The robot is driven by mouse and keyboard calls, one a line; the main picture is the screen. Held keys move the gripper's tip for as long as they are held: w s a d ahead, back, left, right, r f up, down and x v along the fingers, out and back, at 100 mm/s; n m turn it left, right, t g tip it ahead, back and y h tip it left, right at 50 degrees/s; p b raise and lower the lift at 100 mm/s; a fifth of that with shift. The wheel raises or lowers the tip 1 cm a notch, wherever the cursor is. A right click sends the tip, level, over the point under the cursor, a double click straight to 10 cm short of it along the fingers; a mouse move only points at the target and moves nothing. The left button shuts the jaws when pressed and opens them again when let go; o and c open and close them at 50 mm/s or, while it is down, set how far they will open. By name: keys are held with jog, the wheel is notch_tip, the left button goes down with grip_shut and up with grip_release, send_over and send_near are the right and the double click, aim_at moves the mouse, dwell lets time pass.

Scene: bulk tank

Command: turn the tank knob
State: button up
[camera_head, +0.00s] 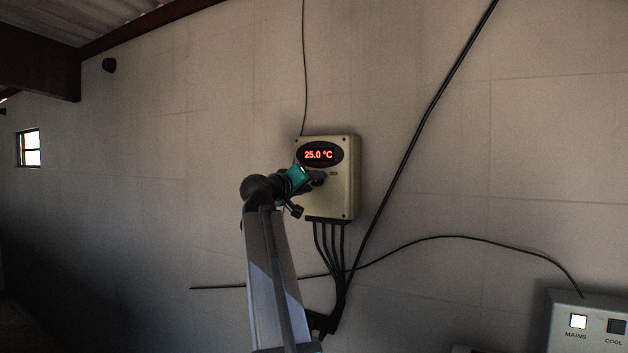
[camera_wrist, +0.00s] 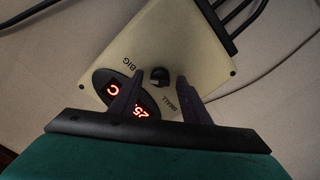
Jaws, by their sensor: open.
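The tank knob (camera_wrist: 159,76) is a small dark round knob on a beige control box (camera_head: 341,196) fixed to the wall. In the wrist view it sits between the words BIG and SMALL. A red display (camera_head: 319,155) above it reads 25.0 °C. My gripper (camera_wrist: 153,85) is open, with one dark finger on each side of the knob. I cannot tell whether either finger touches it. In the head view my gripper (camera_head: 319,181) is in front of the box and largely hides the knob.
Several black cables (camera_head: 334,254) leave the bottom of the box. A thick cable (camera_head: 427,116) runs diagonally up the wall to its right. A grey panel (camera_head: 566,335) marked MAINS and COOL is at lower right. The wall left of the box is mostly clear.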

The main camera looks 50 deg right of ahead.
jog(key=shift+w+d, duration=0.1)
jog(key=shift+d, duration=0.25)
jog(key=c, duration=1)
jog(key=shift+c, duration=0.2)
